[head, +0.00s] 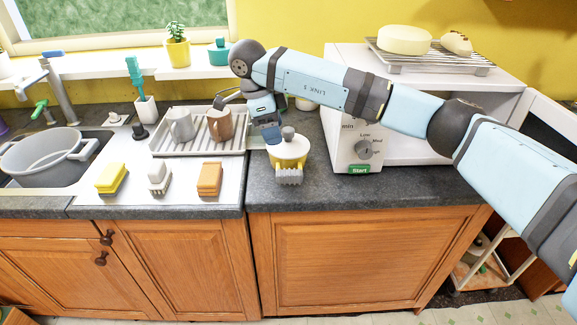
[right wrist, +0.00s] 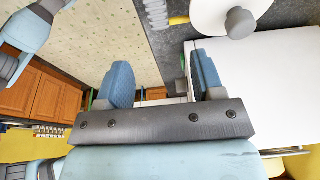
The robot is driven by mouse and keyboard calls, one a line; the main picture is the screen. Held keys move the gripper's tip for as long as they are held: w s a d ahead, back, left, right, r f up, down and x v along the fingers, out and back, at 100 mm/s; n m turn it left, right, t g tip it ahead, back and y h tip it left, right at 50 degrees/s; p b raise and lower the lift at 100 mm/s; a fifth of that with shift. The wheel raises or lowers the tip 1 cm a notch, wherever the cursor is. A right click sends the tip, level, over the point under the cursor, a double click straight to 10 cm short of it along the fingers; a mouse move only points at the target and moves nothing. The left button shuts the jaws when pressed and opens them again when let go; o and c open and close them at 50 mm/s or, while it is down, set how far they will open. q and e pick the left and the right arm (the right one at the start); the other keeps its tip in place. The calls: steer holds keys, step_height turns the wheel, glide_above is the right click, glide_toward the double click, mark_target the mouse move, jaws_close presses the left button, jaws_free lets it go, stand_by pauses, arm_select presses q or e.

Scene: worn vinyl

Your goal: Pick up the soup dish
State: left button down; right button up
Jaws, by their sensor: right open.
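No plain open soup dish is clear to me. The likeliest match is a round yellow-and-white lidded dish (head: 287,153) with a grey knob, on the dark counter near the middle of the head view. Its white top and knob also show at the upper right of the right wrist view (right wrist: 217,12). My right gripper (head: 268,126) is just above and behind the dish, to the left of its knob. In the right wrist view its two blue fingers (right wrist: 163,80) stand apart with nothing held between them. My left gripper is not seen.
A drying rack (head: 202,146) with two mugs stands to the left, and a white oven (head: 345,125) to the right. A grey bristled item (head: 289,177) sits in front of the dish. A sponge (head: 111,178) and brushes lie left. Counter right of the dish is clear.

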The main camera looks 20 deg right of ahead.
glide_above(288, 172)
steer(key=a, duration=0.1)
steer(key=f, duration=0.7)
steer(key=shift+w+a, duration=0.1)
steer(key=shift+w, duration=0.3)
steer(key=shift+p+x, duration=0.6)
steer(key=shift+x, duration=2.5)
steer(key=shift+s+a+r, duration=0.15)
steer(key=shift+a, duration=0.05)
jaws_close()
